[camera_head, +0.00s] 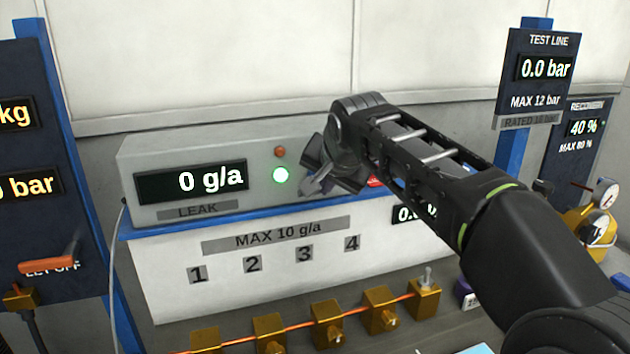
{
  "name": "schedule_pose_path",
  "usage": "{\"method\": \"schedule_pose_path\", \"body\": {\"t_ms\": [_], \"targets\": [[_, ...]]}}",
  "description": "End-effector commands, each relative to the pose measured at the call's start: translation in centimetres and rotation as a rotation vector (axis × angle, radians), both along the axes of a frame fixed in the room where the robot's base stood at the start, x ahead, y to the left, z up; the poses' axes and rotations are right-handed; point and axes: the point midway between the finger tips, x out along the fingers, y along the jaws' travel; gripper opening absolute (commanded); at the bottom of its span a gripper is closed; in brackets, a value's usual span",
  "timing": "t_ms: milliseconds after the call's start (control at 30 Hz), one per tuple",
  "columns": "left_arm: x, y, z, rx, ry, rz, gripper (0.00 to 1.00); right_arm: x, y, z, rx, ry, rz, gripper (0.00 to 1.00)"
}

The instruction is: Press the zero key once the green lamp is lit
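The leak meter (160,157) is a grey box on a blue-edged shelf, and its display (192,182) reads 0 g/a. My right gripper (314,178) is at the right part of the meter's front, just right of the green lamp. I cannot tell whether its fingers are open or shut, or whether they touch the front. No zero key shows; the gripper and arm cover that part of the front. My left gripper is not in view.
A red part (375,182) shows beside my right arm. Below, a white panel (180,300) reads MAX 10 g/a above numbers 1 to 4. Several brass valve blocks (327,322) line the front. Display posts stand left and right, with a yellow gauge unit (590,225) at right.

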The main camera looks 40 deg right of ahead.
Motion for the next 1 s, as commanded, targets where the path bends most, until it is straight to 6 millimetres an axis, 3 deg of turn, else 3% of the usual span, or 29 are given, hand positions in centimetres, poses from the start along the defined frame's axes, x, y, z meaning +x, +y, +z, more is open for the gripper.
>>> {"method": "schedule_pose_path", "body": {"t_ms": [333, 1000], "targets": [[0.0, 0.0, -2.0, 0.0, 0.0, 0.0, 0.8, -3.0, 1.0, -0.2, 0.0, -0.001, 0.001, 0.0], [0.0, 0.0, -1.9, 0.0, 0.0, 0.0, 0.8, -3.2, 1.0, 0.0, 0.0, -0.001, 0.001, 0.0]]}}
